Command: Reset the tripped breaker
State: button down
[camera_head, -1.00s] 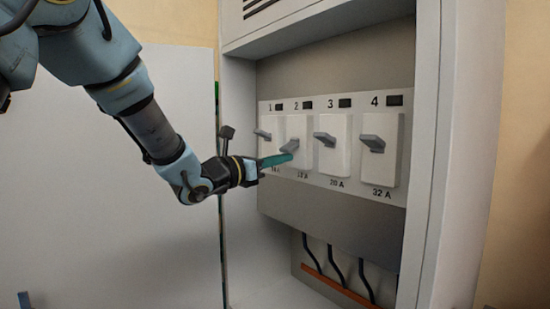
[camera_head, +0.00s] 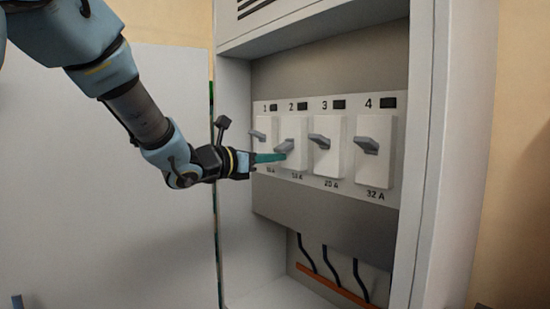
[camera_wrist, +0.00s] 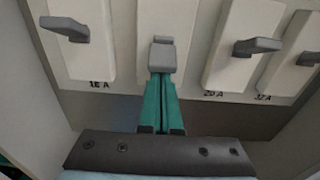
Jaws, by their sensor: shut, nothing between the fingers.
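A row of white breakers numbered 1 to 4 is set in the cabinet panel. The grey lever of breaker 2 (camera_head: 286,146) sits lower than the neighbouring levers in the head view; in the wrist view it points towards the camera (camera_wrist: 162,57). The levers of breaker 1 (camera_head: 257,135), breaker 3 (camera_head: 319,141) and breaker 4 (camera_head: 367,146) stick out to the left in the head view. My gripper (camera_head: 282,157) is shut, with its green fingertips just below the lever of breaker 2. The fingertips overlap it in the wrist view (camera_wrist: 160,80); contact is unclear.
The cabinet's side wall (camera_head: 420,170) stands right of breaker 4. The open door (camera_head: 100,190) is at the left, behind my arm. Black cables (camera_head: 331,265) and an orange bar (camera_head: 335,288) lie below the panel. Dark windows (camera_head: 302,106) sit above the breakers.

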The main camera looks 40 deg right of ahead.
aim_at(279, 147)
jog(key=r+y+p, duration=0.1)
jog(key=p, duration=0.1)
jog(key=r+y+p, duration=0.1)
jog(key=p, duration=0.1)
jog(key=shift+a+r, duration=0.3)
jog(key=y+p, duration=0.2)
jog(key=p, duration=0.1)
jog(key=shift+a+r+y, duration=0.15)
jog(key=shift+r+y, duration=0.15)
jog(key=shift+r, duration=0.4)
jog(key=shift+r+p, duration=0.6)
jog(key=shift+r, duration=0.2)
